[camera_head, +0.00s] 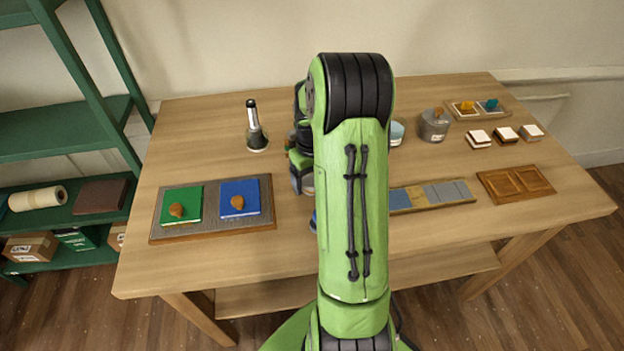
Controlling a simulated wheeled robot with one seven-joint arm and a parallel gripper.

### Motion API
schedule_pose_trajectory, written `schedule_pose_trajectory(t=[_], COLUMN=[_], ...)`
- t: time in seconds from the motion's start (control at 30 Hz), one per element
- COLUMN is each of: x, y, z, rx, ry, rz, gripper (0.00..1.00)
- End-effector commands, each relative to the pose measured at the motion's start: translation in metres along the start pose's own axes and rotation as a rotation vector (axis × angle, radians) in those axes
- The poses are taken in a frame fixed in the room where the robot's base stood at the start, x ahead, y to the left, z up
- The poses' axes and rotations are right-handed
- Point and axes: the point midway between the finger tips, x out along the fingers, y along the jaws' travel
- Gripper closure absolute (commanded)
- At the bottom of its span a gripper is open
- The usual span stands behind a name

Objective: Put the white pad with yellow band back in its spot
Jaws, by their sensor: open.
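Three small pale pads stand in a row at the back right of the table: a left one (479,139), a middle one (505,135) and a right one (531,132). Their side bands are too small to tell which is yellow. A long tray with grey and blue squares (432,194) lies in front of them, its left end hidden by my arm. My gripper (302,181) shows only in part at the left edge of my arm, over the table's middle. It is open; its fingertips and the space between them are mostly hidden.
A grey tray (213,232) with green and blue knobbed blocks lies at left. The table's front left is clear.

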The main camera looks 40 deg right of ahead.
Motion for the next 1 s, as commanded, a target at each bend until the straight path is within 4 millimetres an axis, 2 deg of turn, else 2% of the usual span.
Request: schedule_pose_trajectory(t=[0.1, 0.3, 0.5, 0.57, 0.67, 0.77, 0.9, 1.0], x=[-0.036, -0.088, -0.111, -0.119, -0.147, -0.182, -0.214, -0.22], y=[0.0, 0.0, -0.001, -0.008, -0.04, -0.087, -0.145, -0.173], z=[-0.002, -0.001, 0.0, 0.001, 0.012, 0.039, 0.098, 0.144], rx=[-0.001, -0.001, -0.001, -0.01, -0.04, -0.078, -0.131, -0.165], ry=[0.007, 0.005, 0.002, 0.013, 0.061, 0.144, 0.281, 0.378], rz=[0.003, 0.002, 0.001, 0.008, 0.034, 0.061, 0.06, 0.027], gripper=[0.19, 0.19, 0.19, 0.19, 0.19, 0.19, 0.19, 0.19])
